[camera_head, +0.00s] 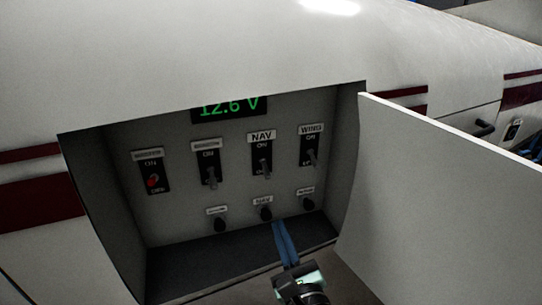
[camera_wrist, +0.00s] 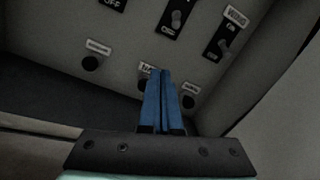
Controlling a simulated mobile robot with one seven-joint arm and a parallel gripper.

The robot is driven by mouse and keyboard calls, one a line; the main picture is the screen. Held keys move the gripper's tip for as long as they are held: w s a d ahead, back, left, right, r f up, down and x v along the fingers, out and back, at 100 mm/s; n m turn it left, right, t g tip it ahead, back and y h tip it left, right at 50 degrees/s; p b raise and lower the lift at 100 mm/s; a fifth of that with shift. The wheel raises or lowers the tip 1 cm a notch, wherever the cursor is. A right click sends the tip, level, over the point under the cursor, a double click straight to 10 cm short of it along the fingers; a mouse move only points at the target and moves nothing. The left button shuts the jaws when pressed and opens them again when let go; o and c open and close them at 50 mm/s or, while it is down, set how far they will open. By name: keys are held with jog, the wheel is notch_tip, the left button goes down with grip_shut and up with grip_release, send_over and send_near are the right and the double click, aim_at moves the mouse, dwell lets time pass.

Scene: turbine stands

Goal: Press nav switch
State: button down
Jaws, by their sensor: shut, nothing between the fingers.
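The nav switch (camera_head: 262,153) is on the panel inside an open recess, under a "NAV" label with "ON" above its lever. Its lever (camera_head: 264,168) points down. In the wrist view, a switch near the top, likely the nav switch (camera_wrist: 176,20), shows its lever and is cut off by the frame. My gripper (camera_head: 279,226) has blue fingers held together with nothing between them. It is below the nav switch, in front of the lower row of knobs. In the wrist view the fingertips (camera_wrist: 160,72) overlap the lower middle knob's label and hide most of that knob.
Other switches flank it: "WING" (camera_head: 311,147) at right, and two at left, one with a red-tipped lever (camera_head: 152,174). A green display (camera_head: 230,107) reads 12.6 V. An open door panel (camera_head: 440,190) stands at right. The recess floor (camera_head: 200,272) is clear.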

aim_at(266, 170)
jog(key=m+p, duration=0.1)
jog(key=d+m+p, duration=0.1)
jog(key=shift+r+m, duration=0.25)
jog(key=shift+m, duration=0.05)
jog(key=x, duration=1)
jog(key=shift+f, duration=0.2)
jog(key=shift+s+a+r+p, duration=0.1)
jog(key=shift+s+r+p, duration=0.15)
jog(key=shift+r+p, duration=0.3)
jog(key=shift+s+r+p, duration=0.3)
jog(key=shift+r+p, duration=0.2)
jog(key=shift+r, duration=0.15)
jog(key=shift+s+a+r+p, duration=0.1)
jog(key=shift+s+r+p, duration=0.15)
jog(key=shift+r+p, duration=0.3)
jog(key=shift+r+p, duration=0.15)
jog(key=shift+p, duration=0.15)
